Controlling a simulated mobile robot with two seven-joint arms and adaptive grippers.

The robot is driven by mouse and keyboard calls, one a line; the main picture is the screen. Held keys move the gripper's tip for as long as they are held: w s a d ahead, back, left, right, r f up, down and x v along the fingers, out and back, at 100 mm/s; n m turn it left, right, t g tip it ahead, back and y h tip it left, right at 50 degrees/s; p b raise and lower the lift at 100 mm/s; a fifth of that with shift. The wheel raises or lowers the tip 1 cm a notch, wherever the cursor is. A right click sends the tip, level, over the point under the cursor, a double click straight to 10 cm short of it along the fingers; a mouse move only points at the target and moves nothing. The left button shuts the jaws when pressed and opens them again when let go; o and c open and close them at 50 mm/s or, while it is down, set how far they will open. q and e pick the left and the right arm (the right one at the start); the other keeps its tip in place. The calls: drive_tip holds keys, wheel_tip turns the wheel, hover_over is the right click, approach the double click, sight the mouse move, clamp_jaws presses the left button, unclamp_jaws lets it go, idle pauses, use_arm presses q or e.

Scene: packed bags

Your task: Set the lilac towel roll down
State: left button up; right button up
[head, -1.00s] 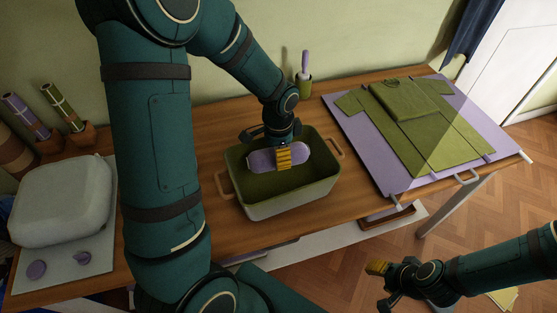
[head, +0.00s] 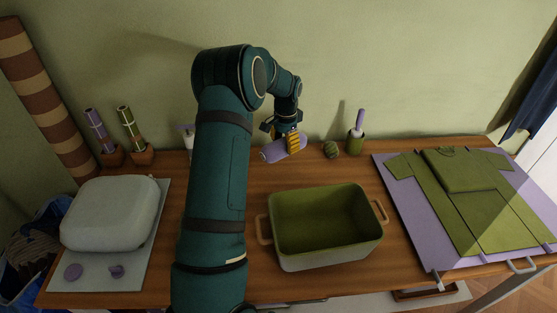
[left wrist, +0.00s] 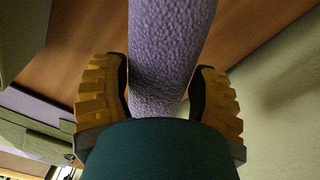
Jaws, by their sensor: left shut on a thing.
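The lilac towel roll (head: 271,154) lies roughly level at the back of the wooden table, close to the wall. My left gripper (head: 292,145) is shut on it from above, with its yellow fingers around the roll. I cannot tell whether the roll touches the tabletop. In the left wrist view the textured roll (left wrist: 168,55) runs between the two yellow finger pads, with wood behind it. My right gripper is not in view.
An empty-looking green bin (head: 327,256) with two handles stands in front. A green ball (head: 331,150) and a green cup (head: 355,143) stand right of the roll. A lilac board (head: 405,203) with folded green clothes is at right, a grey case (head: 110,213) at left.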

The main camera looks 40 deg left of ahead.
use_arm(q)
drive_tip(key=a+f+n, duration=0.1)
drive_tip(key=a+n, duration=0.1)
drive_tip(key=a, duration=0.8)
drive_tip(key=shift+n, duration=0.3)
drive_tip(key=f, duration=0.3)
drive_tip(key=f+b, duration=0.1)
drive_tip(key=f, duration=0.2)
drive_tip(key=f+b, duration=0.1)
drive_tip(key=f, duration=0.3)
drive_tip(key=shift+s+a, duration=0.15)
drive_tip(key=shift+s, duration=0.2)
drive_tip(key=shift+f, duration=0.2)
drive_tip(key=o, duration=1.3)
